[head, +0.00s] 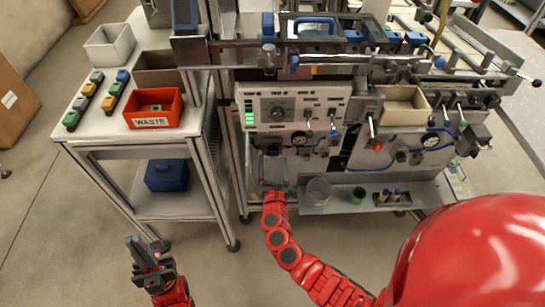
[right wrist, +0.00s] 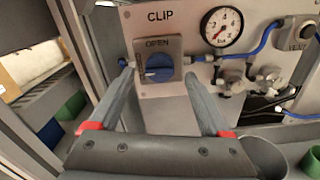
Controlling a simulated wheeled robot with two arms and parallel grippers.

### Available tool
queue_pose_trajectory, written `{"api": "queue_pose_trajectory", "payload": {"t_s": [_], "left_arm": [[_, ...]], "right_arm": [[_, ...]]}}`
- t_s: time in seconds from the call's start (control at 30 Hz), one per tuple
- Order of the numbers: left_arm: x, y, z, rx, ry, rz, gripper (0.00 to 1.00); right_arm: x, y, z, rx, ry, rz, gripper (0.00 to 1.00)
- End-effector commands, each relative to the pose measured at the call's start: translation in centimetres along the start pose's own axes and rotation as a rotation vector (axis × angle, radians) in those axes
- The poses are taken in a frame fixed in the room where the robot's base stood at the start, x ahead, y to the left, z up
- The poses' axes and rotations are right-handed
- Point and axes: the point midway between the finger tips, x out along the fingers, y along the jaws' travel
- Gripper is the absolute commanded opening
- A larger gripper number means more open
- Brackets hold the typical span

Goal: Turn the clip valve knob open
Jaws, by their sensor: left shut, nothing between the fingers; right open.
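The clip valve knob (right wrist: 158,68) is blue and sits on a grey plate marked OPEN, under the word CLIP, in the right wrist view. It is small in the head view (head: 272,150). Which way the knob points is hard to tell. My right gripper (right wrist: 160,76) is open, with one finger to each side of the knob in the picture. Whether the fingers touch it I cannot tell. In the head view my right gripper (head: 274,184) is in front of the machine, below the knob. My left gripper (head: 147,248) is shut and empty over the floor at lower left.
A pressure gauge (right wrist: 222,26) with blue tubing and fittings is right of the knob. A cart with a red waste bin (head: 153,108) stands left. The floor around my left gripper is clear.

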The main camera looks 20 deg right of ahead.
Motion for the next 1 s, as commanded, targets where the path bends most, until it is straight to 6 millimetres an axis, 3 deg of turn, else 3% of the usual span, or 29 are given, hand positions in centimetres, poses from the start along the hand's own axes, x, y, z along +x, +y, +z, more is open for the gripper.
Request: {"api": "queue_pose_trajectory", "payload": {"t_s": [0.2,0.53,1.0], "left_arm": [[-0.3,0.0,0.0,0.000,0.000,0.000,0.00],[-0.3,0.0,0.0,0.000,0.000,0.000,0.00],[-0.3,0.0,0.0,0.000,0.000,0.000,0.00]], "right_arm": [[2.2,0.0,0.0,0.002,-0.002,0.000,0.81],[2.5,0.0,0.0,0.001,0.000,0.001,0.81],[2.5,0.0,0.0,0.001,0.000,0.001,0.00]]}}
